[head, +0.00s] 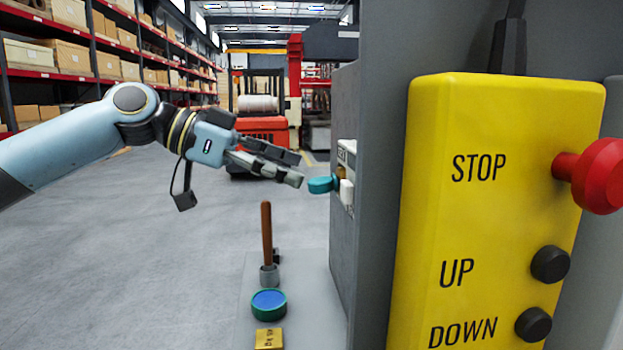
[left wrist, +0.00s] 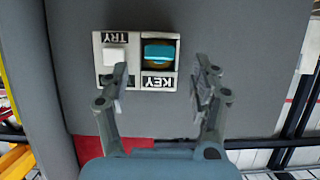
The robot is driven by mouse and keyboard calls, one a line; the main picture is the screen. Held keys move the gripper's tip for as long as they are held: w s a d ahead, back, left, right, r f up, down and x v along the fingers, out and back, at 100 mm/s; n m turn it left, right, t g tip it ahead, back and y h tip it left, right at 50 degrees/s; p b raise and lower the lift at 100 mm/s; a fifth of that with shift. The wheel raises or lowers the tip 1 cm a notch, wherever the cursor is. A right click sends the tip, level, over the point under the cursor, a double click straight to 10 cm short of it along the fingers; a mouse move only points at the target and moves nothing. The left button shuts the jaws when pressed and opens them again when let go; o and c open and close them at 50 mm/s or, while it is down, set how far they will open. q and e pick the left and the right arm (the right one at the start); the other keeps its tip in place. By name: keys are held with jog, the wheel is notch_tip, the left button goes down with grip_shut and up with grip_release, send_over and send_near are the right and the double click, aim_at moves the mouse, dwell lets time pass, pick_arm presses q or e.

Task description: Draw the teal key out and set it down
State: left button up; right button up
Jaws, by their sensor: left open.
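The teal key (head: 322,185) sticks out of the side face of the grey cabinet (head: 343,235). In the left wrist view the key (left wrist: 159,53) sits in the KEY side of a white-framed panel (left wrist: 106,78), beside a white TRY button (left wrist: 115,53). My left gripper (head: 297,170) is open and empty, just left of and slightly above the key in the head view. In the left wrist view its fingers (left wrist: 162,72) stand apart on either side of the KEY side, with the key a little beyond the fingertips. My right gripper does not show.
A yellow STOP/UP/DOWN box (head: 490,215) fills the right. Open floor lies left.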

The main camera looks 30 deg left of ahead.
aim_at(314, 181)
pick_arm(q)
jog(key=shift+p+x, duration=0.5)
jog(key=shift+x, duration=1.7)
jog(key=shift+s, duration=0.1)
grip_shut()
